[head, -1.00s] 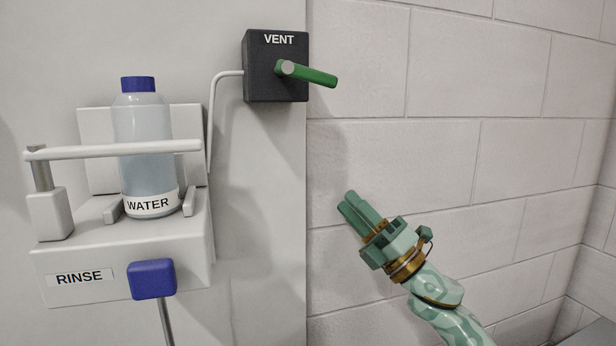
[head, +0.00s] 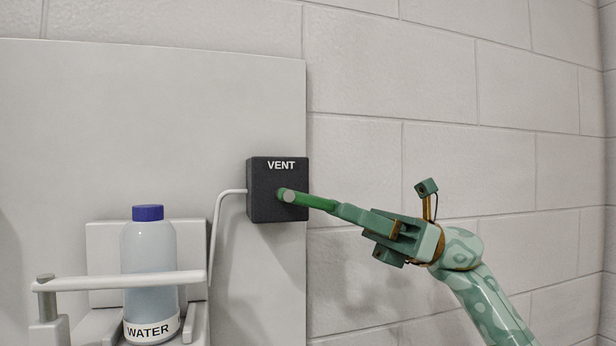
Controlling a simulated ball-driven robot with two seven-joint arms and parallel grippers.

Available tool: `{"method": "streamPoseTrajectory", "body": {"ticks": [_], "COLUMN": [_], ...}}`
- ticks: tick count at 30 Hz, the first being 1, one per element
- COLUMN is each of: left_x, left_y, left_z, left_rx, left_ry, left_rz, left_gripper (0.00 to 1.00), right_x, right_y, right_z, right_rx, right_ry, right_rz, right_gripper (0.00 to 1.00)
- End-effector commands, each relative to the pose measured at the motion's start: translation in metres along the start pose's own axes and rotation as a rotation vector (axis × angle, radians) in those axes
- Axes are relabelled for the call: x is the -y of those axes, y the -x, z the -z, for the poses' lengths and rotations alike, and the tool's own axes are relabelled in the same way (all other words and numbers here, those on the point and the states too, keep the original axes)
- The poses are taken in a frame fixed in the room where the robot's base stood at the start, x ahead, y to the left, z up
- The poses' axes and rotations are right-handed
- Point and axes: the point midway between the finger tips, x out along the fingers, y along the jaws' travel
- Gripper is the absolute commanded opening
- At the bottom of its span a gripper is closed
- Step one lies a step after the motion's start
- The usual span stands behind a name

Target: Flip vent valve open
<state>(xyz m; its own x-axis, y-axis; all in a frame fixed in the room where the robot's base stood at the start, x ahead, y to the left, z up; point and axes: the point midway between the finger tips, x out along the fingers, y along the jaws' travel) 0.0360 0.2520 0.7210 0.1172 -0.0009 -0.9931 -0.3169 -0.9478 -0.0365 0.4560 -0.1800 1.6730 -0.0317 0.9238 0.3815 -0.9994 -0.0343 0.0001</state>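The vent valve is a black box (head: 262,207) labelled VENT on the edge of the grey panel. Its green lever (head: 310,201) sticks out to the right and slightly down from a pale round hub. My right gripper (head: 340,209) has come in from the lower right, with its fingertips at the lever's free end. The fingers overlap the lever tip in this view, and I cannot tell whether they grip it or only touch it. The gap between the fingers is not visible. My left gripper is not in view.
A clear bottle (head: 150,255) with a blue cap and a WATER label stands in a grey holder at the lower left, behind a white horizontal bar (head: 118,281). A thin white pipe (head: 217,225) runs to the vent box. The block wall to the right is clear.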

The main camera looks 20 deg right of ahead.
Motion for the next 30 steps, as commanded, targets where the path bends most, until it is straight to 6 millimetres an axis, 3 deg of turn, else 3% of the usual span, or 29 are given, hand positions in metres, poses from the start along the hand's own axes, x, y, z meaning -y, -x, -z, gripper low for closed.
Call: {"method": "streamPoseTrajectory", "body": {"ticks": [3,9,21,24,25,30], "left_x": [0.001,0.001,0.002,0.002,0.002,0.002], "left_y": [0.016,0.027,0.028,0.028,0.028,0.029], "left_z": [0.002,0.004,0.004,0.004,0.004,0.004], "left_rx": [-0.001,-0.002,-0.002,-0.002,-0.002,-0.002], "left_ry": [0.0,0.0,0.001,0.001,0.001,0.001], "left_rz": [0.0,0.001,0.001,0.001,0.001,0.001], "left_gripper": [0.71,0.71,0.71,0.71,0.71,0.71], "right_x": [-0.001,0.0,0.0,0.0,0.0,0.0], "right_y": [-0.03,-0.058,-0.066,-0.066,-0.066,-0.066], "right_z": [-0.004,-0.002,0.0,0.0,0.0,-0.001], "right_rx": [0.001,0.001,0.001,0.001,0.001,-0.008], "right_ry": [0.0,0.0,0.0,0.0,0.0,0.001], "right_rz": [-0.003,-0.001,0.001,0.001,0.001,0.001], "right_gripper": [0.33,0.33,0.33,0.05,0.0,0.0]}}
